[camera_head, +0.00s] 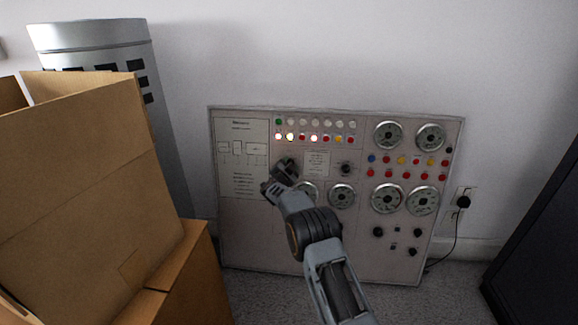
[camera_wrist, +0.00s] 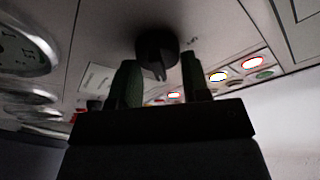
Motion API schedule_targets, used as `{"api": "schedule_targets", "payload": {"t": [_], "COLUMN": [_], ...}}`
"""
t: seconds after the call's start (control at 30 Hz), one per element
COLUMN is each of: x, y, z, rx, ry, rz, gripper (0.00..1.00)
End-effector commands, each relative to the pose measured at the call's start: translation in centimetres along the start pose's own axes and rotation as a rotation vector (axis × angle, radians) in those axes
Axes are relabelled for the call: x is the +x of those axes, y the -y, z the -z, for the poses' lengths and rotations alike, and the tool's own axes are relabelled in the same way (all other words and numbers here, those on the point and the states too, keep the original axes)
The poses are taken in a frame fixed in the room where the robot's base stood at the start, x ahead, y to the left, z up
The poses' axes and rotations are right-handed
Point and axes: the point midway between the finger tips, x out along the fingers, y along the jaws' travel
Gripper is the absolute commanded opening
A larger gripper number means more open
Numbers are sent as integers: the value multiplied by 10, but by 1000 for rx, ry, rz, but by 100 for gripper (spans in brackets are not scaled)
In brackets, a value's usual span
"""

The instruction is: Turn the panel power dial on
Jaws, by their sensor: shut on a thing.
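The white control panel (camera_head: 262,245) leans upright against the wall. My gripper (camera_head: 279,180) is at its upper left part, below the rows of small lights, and partly covers a black dial. In the wrist view my gripper (camera_wrist: 161,64) has one finger on each side of the black round power dial (camera_wrist: 156,44). The fingers are closed on this dial. Its pointer position cannot be read clearly.
Several lights (camera_head: 290,137) glow in the panel's upper rows. Another black knob (camera_head: 346,169) and round gauges (camera_head: 388,198) lie to the right. Cardboard boxes (camera_head: 85,180) and a grey cylinder (camera_head: 170,110) stand at left. A dark cabinet (camera_head: 540,240) stands at right.

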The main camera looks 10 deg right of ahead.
Motion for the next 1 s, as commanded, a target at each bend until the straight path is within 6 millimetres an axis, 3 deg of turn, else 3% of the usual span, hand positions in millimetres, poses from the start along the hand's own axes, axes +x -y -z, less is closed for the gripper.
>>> {"api": "schedule_targets", "payload": {"t": [0.73, 0.77, 1.0], "x": [1, 1, 0], "y": [1, 1, 1], "z": [2, 2, 1], "rx": [69, 69, 67], "ry": [-2, -2, -1], "rz": [-17, -17, -17], "gripper": [19, 46, 66]}}
